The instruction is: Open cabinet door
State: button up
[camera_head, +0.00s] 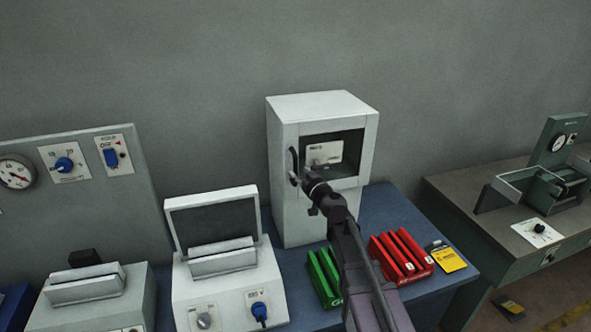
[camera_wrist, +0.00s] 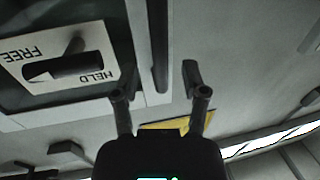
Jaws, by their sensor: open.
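The white cabinet (camera_head: 300,215) stands upright against the wall on the blue table. Its front door has a dark window, and the door looks shut. A black vertical handle (camera_head: 293,162) is on the door's left side. My gripper (camera_head: 312,186) is in front of the door, close to the handle's lower end. In the wrist view my gripper (camera_wrist: 156,84) is open, and the dark handle bar (camera_wrist: 159,45) reaches down between its fingertips. Nothing is clamped, and I cannot tell whether a finger touches the bar. My arm hides the cabinet's lower right front.
Behind the window is a white plate (camera_wrist: 62,68) marked FREE and HELD with a dark lever. Green (camera_head: 324,275) and red (camera_head: 402,257) racks and a yellow card (camera_head: 449,258) lie in front. A white device (camera_head: 225,275) stands left. A separate bench (camera_head: 510,225) is right.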

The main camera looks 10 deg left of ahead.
aim_at(295, 185)
jog(key=shift+x, duration=1.5)
grip_shut()
